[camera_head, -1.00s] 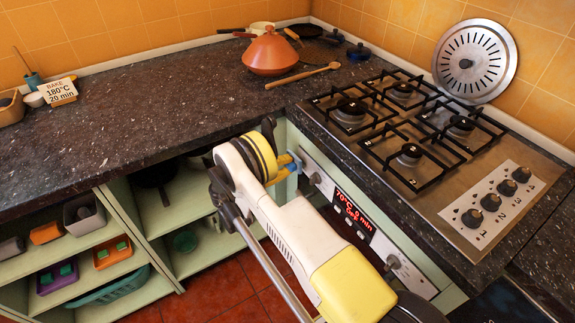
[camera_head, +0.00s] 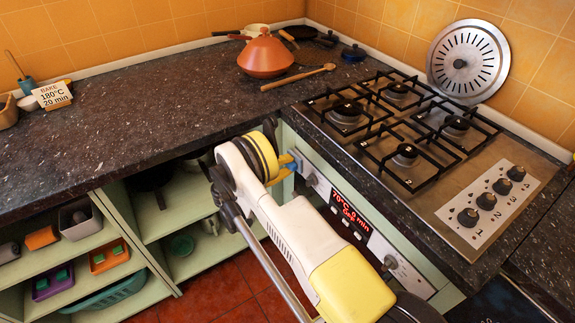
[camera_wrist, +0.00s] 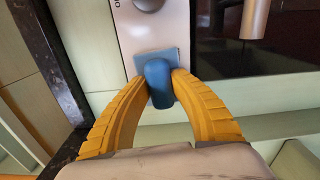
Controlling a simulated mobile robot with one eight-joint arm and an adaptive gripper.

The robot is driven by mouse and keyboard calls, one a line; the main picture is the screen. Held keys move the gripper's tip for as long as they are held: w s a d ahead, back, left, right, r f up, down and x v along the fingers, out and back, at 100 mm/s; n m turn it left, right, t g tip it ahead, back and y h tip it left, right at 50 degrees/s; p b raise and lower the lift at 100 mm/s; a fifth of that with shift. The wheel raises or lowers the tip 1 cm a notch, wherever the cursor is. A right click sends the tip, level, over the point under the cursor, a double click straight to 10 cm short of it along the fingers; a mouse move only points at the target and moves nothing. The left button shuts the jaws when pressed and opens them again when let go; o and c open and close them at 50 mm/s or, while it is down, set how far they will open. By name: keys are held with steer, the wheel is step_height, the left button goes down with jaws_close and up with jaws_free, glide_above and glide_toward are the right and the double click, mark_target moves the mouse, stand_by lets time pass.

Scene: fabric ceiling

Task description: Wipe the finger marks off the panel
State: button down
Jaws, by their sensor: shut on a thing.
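The oven's control panel (camera_head: 376,246) is a pale metal strip under the counter edge, with knobs and a red lit display (camera_head: 351,213). My gripper (camera_head: 293,164) is at the panel's left end. In the wrist view, my gripper (camera_wrist: 161,84) has its orange fingers shut on the rounded blue handle of a wiping pad (camera_wrist: 142,68). The flat blue-grey pad overlaps the panel's lower edge (camera_wrist: 165,25); I cannot tell whether it touches. A panel knob (camera_wrist: 149,4) is just above it. I cannot make out finger marks; the pad and fingers hide part of the panel.
The dark counter (camera_head: 130,120) overhangs the panel. A gas hob (camera_head: 445,205) lies above it. Open green shelves (camera_head: 165,222) with boxes are at lower left.

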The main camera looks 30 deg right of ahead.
mark_target(299, 169)
steer(key=shift+s+d, duration=0.15)
steer(key=shift+s, duration=1.85)
steer(key=shift+w, duration=0.1)
steer(key=shift+w, duration=1.95)
steer(key=shift+s+a, duration=0.15)
steer(key=shift+a, duration=2.95)
steer(key=shift+a, duration=0.15)
steer(key=shift+a+r, duration=0.1)
steer(key=shift+a, duration=1.3)
